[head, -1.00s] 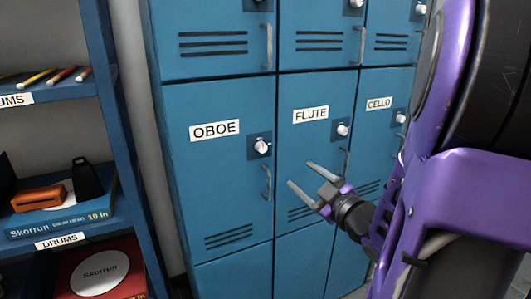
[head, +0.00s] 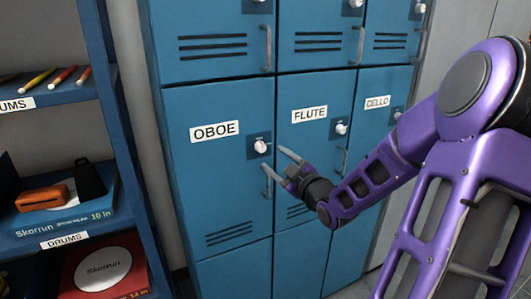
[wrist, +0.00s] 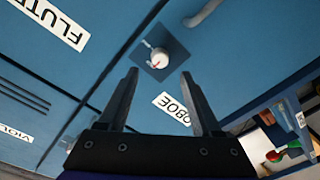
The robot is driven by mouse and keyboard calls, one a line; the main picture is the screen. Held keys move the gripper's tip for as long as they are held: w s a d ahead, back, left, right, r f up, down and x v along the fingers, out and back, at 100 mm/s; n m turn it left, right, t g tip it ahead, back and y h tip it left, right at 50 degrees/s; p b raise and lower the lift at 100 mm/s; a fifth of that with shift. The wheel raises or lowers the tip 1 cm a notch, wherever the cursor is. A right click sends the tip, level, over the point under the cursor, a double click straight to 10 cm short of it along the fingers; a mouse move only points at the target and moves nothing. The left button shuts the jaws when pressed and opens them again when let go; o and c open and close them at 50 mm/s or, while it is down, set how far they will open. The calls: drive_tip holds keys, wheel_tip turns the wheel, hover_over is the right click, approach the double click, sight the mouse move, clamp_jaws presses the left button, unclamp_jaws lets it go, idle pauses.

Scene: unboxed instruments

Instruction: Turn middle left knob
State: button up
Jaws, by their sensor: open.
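The middle left knob (head: 261,147) is a round whitish knob on a dark square plate, on the blue locker door labelled OBOE (head: 215,131). In the wrist view the knob (wrist: 160,58) shows a small red mark and lies beyond my fingertips, about midway between them. My gripper (head: 277,163) is open and empty, just below and right of the knob in the head view, near the door handle (head: 267,182). The fingers (wrist: 158,75) do not appear to touch the knob.
The FLUTE door (head: 312,160) with its own knob (head: 341,128) is to the right, and the CELLO door is beyond it. A blue shelf (head: 125,130) with drum sticks and boxes stands at the left. Vertical handles stick out from the doors.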

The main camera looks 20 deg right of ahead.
sight(263, 149)
drive_tip(key=w, duration=0.6)
drive_tip(key=shift+w+a, duration=0.15)
drive_tip(key=shift+a, duration=0.15)
drive_tip(key=shift+c, duration=0.2)
clamp_jaws()
